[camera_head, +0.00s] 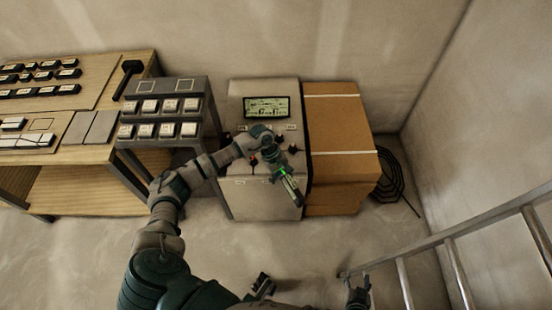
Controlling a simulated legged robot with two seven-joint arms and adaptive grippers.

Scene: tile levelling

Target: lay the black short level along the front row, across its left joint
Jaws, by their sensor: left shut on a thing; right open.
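My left gripper (284,175) is in front of the grey machine. It is shut on a small dark bar with a bright green spot (291,187), which looks like the black short level; it is held tilted, and its detail is too small to read. White tiles in a front row (27,141) lie on the wooden table at the far left, cut off by the picture's edge. Their joints are hard to make out. My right gripper (359,291) is open and empty at the bottom, low over the floor.
The grey machine (265,202), a cardboard box (338,135), a black coil (393,182) and a metal ladder (450,235) are farther right.

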